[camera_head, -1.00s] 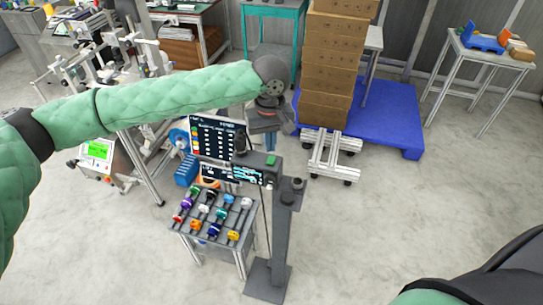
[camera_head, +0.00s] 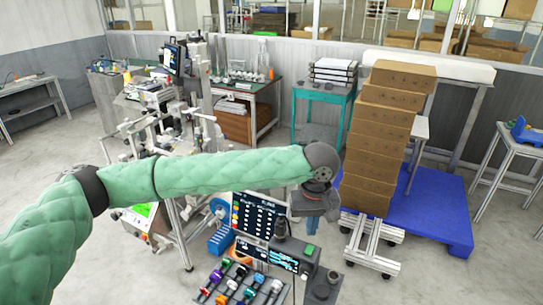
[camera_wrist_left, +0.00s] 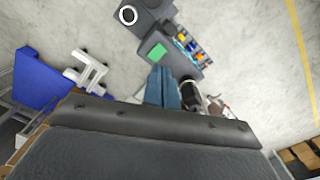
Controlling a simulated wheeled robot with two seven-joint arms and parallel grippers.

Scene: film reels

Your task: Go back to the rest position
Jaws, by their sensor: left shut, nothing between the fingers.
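My left arm comes in from the left in its green quilted sleeve and reaches across to the middle of the head view. My left gripper (camera_head: 313,222) hangs at its end, pointing down beside the upper right of a screen. In the left wrist view its blue-grey fingers (camera_wrist_left: 165,88) are together with nothing between them. They show above the floor near the dark stand with the green button, apart from it as far as I can tell. My right gripper is not in view.
A screen (camera_head: 260,217) and a dark stand (camera_head: 322,288) are below my left gripper. A rack of colored reels (camera_head: 238,284) is at the bottom. Stacked brown boxes (camera_head: 380,140) and a blue pallet (camera_head: 435,205) stand to the right. Machinery (camera_head: 165,130) stands left. Lower-right floor is clear.

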